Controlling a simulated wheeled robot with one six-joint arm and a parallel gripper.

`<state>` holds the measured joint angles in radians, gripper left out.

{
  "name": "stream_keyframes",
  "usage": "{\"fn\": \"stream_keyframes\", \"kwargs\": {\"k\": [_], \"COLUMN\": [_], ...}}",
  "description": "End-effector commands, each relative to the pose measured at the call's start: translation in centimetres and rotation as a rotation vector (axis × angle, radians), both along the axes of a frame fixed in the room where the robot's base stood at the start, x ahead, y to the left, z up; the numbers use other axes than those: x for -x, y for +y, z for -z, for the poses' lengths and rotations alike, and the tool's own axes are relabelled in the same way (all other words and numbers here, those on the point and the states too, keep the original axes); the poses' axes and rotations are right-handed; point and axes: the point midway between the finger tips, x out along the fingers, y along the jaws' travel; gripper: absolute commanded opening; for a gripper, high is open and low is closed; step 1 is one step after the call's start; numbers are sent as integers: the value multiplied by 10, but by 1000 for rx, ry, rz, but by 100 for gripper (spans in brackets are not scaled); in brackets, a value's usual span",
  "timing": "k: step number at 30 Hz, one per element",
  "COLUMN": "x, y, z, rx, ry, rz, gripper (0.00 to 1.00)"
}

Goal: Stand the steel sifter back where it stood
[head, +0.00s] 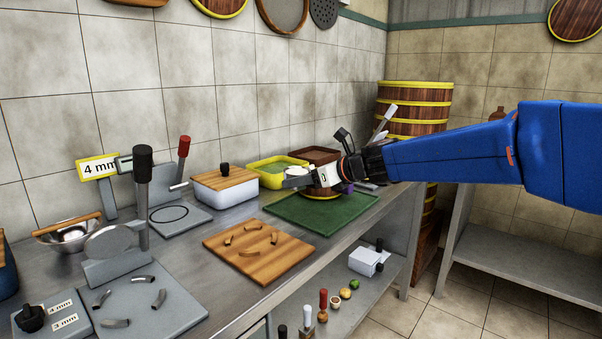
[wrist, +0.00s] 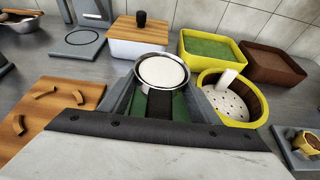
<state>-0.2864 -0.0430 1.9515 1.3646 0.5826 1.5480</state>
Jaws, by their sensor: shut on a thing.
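My gripper (head: 296,178) is shut on the steel sifter (wrist: 162,72), a small round steel cup with a white fill. In the wrist view the sifter sits upright between the fingertips of my gripper (wrist: 160,92), above the green mat (head: 300,217). In the head view the sifter (head: 297,171) is small and partly hidden by my gripper. A grey board with a dark ring outline (head: 168,214) lies to the left, by the wall; it also shows in the wrist view (wrist: 82,38). Nothing stands inside the ring.
A white box with a wooden lid (head: 225,190), a yellow tray (head: 272,172) and a brown tray (wrist: 272,62) line the wall. A yellow-rimmed basket (wrist: 232,98) is right of the sifter. A wooden board (head: 255,252) lies in front. Lever tools (head: 143,190) stand left.

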Motion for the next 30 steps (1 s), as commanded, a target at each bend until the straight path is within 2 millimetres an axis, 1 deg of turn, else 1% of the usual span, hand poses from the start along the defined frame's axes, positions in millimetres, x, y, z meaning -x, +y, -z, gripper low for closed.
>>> {"fn": "stream_keyframes", "kwargs": {"k": [4,13,17,30], "x": [0,0,0,0], "y": [-1,0,0,-1], "z": [3,3,7,45], "rx": [0,1,1,0], "ry": [0,-1,1,1], "rz": [1,1,0,1], "gripper": [16,16,16,16]}}
